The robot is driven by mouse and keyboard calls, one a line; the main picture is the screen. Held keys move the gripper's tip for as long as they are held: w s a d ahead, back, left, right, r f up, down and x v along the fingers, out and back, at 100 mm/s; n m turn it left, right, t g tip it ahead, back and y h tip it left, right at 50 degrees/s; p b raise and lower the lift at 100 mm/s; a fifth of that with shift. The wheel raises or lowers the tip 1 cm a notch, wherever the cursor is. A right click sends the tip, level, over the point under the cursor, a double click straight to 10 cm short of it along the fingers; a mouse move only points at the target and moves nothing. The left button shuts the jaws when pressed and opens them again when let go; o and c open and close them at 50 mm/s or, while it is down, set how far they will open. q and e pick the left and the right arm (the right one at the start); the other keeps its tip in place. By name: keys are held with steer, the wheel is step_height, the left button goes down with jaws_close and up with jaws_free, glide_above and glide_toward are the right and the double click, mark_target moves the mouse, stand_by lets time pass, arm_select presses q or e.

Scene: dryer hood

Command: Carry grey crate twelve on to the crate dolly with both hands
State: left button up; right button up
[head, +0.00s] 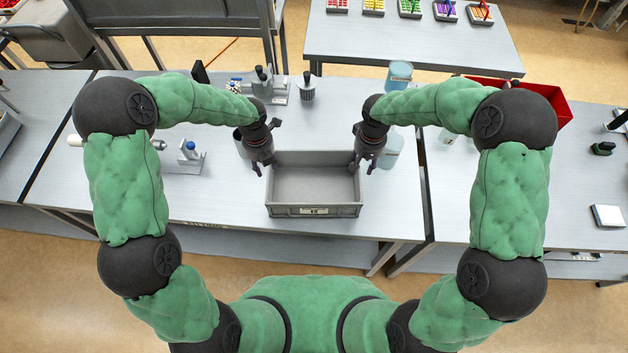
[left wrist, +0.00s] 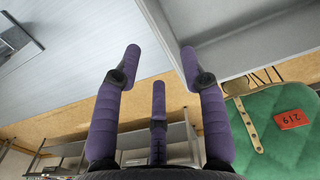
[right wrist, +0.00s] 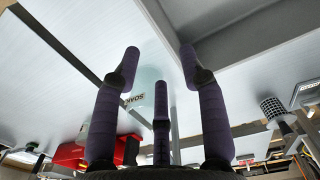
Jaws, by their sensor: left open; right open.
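Grey crate twelve (head: 313,211), an open empty box with a white label on its near side, sits on the grey workbench. My left gripper (head: 265,166) is open at the crate's left wall, and my right gripper (head: 364,165) is open at its right wall. In the left wrist view the crate wall (left wrist: 168,35) passes between the spread fingers (left wrist: 160,52). In the right wrist view the crate wall (right wrist: 165,30) likewise lies between the open fingers (right wrist: 160,52). Contact with the walls cannot be told. I cannot make out the crate dolly in any view.
A clear jar (head: 391,152) stands close right of the crate, behind my right gripper. A red bin (head: 552,106) is at right. Bench in front of the crate is clear.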

mark_target(269, 181)
arm_select(q)
steer(key=shift+s+r, duration=0.1)
steer(key=shift+s, duration=0.25)
steer(key=f, duration=1.1)
steer(key=shift+w, duration=0.2)
arm_select(e)
steer(key=f, duration=1)
steer(key=shift+s+f, duration=0.2)
steer(key=shift+f, duration=0.15)
arm_select(q)
jaws_close()
arm_select(e)
jaws_close()
